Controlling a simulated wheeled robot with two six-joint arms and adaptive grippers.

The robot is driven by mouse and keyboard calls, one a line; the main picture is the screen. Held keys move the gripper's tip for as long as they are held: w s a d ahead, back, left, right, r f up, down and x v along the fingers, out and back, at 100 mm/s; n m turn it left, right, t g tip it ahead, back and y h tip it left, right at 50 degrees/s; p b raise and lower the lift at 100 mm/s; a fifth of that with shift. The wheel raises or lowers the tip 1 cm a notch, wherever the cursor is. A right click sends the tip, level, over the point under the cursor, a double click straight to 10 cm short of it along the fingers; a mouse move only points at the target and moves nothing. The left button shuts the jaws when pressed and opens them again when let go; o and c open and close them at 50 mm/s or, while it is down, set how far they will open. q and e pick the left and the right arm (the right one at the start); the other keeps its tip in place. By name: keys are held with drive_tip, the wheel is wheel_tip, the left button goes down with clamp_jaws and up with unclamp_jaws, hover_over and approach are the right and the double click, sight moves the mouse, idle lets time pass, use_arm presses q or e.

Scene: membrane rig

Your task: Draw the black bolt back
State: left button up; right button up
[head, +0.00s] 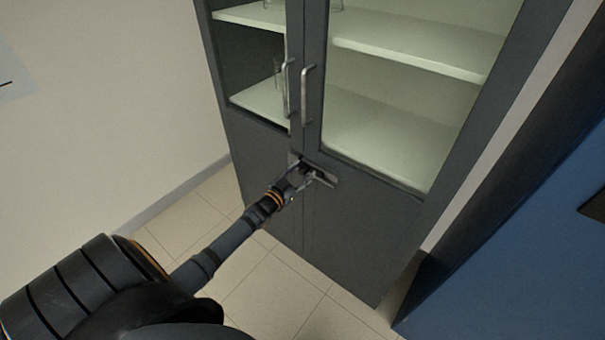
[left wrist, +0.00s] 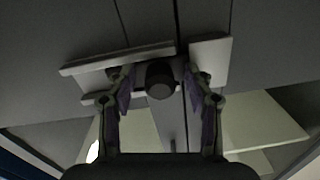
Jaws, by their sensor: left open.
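The black bolt knob (left wrist: 160,79) shows in the left wrist view as a dark round knob on a pale bolt plate (left wrist: 118,58). The plate lies across the seam between the two cabinet doors. My left gripper (left wrist: 160,88) is open, with one finger on each side of the knob. A gap shows between the knob and each finger. In the head view my left gripper (head: 306,174) is at the bolt plate (head: 325,177), below the door handles, and hides most of the knob. My right gripper is not in view.
The grey cabinet (head: 375,212) has two glass upper doors with upright metal handles (head: 306,96) just above the bolt. Shelves inside hold some glassware. A blue panel (head: 520,235) stands at the right. Tiled floor (head: 265,290) is clear in front.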

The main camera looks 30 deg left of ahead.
sight(320, 172)
use_arm(q)
drive_tip(key=shift+c, duration=0.9)
clamp_jaws()
drive_tip(key=shift+d, duration=0.4)
drive_tip(key=d, duration=0.1)
drive_tip(key=d+p, duration=0.1)
drive_tip(key=d, duration=0.2)
drive_tip(key=shift+s, duration=0.25)
drive_tip(key=shift+a, duration=0.1)
